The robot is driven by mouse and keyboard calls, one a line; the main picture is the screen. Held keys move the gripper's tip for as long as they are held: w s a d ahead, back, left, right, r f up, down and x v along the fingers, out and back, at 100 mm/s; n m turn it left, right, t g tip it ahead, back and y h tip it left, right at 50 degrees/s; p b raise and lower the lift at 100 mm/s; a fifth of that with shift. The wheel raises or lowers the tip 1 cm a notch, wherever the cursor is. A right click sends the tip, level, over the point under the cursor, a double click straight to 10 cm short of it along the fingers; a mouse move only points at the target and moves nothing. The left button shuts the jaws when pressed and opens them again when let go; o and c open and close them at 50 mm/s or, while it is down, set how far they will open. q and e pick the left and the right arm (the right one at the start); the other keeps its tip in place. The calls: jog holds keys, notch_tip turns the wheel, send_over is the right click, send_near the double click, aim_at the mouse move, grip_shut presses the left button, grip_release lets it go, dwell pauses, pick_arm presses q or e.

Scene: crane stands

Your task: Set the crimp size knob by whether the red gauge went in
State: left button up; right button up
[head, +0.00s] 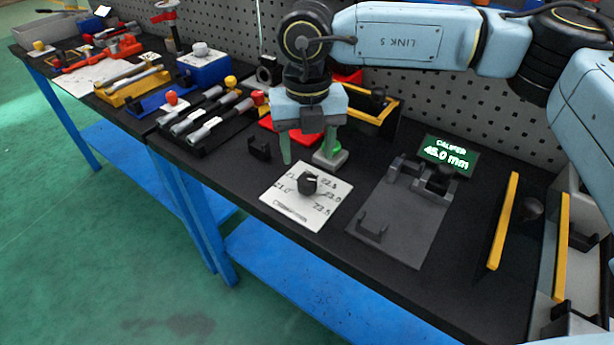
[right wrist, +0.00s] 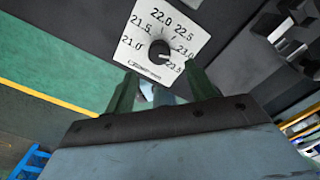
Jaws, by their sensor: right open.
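The crimp size knob (head: 308,183) is black and sits on a white dial plate (head: 290,212). In the right wrist view the knob (right wrist: 159,49) is ringed by marks from 21.0 to 23.5; I cannot tell surely which mark it points at. My right gripper (head: 308,153) is open and empty, fingers down, just behind the knob and apart from it. Its fingers (right wrist: 160,92) also show in the right wrist view. Several tools with coloured ends lie in a black rack, one with a red end (head: 258,97); I cannot tell whether this is the red gauge. My left gripper is not in view.
A grey plate (head: 385,238) with black holders lies right of the dial. Behind it a caliper display (head: 447,153) seems to read 45.0 mm. Yellow-edged panels (head: 503,222) stand at right.

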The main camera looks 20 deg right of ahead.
aim_at(307, 179)
notch_tip(307, 179, down, 7)
jog(key=shift+b, duration=0.4)
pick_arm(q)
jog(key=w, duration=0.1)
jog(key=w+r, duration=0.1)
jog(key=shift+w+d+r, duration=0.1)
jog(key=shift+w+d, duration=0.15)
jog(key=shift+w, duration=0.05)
pick_arm(e)
jog(key=c, duration=1)
